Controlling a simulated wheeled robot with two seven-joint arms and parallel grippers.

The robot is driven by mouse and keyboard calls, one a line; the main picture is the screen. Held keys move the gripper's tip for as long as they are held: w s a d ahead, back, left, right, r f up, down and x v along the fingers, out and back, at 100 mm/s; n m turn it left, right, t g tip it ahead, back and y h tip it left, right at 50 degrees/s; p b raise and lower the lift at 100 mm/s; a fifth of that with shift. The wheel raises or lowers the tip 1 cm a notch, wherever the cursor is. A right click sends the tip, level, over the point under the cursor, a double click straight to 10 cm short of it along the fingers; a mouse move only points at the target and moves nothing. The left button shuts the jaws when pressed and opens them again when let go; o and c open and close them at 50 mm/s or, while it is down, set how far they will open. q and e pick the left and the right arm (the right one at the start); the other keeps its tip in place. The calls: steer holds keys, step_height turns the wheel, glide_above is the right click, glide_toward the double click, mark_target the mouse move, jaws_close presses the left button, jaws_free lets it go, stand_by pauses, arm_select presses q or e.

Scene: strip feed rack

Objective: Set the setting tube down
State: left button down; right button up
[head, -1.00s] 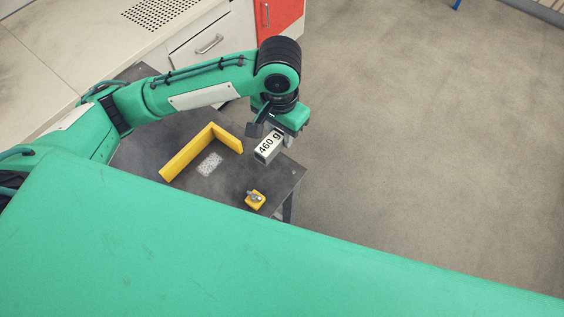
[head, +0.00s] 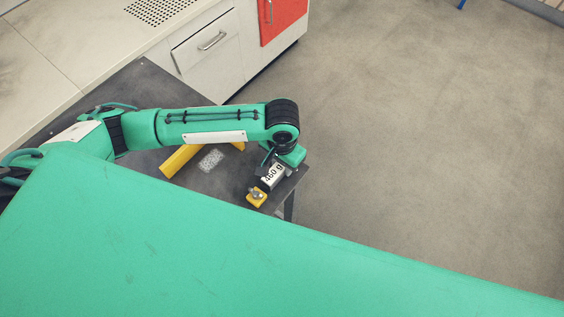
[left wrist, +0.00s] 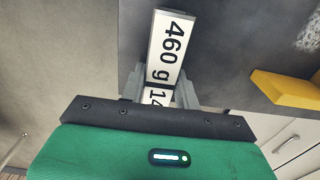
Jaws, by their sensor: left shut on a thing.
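The setting tube (head: 273,176) is a pale box-shaped piece marked "460 g" in black. My left gripper (head: 272,163) is shut on it near the right corner of the dark table (head: 150,85). The tube also shows in the left wrist view (left wrist: 172,45), gripped between the two grey fingers (left wrist: 161,88) and reaching out beyond them. In the head view its lower end appears close beside a small yellow block with a metal knob (head: 256,197). I cannot tell whether the tube touches the table or the block. My right gripper is not in view.
A yellow angled bar (head: 180,161) lies on the table, partly hidden by my left arm; it also shows in the left wrist view (left wrist: 285,91). A speckled pale patch (head: 210,160) is beside it. White cabinets (head: 205,42) stand behind; open floor lies right.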

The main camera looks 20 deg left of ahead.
arm_select(q)
steer(key=c, duration=1)
jaws_free()
steer(key=shift+f, duration=0.1)
steer(key=shift+c, duration=0.2)
step_height(320, 180, up, 12)
steer(key=shift+p, duration=0.35)
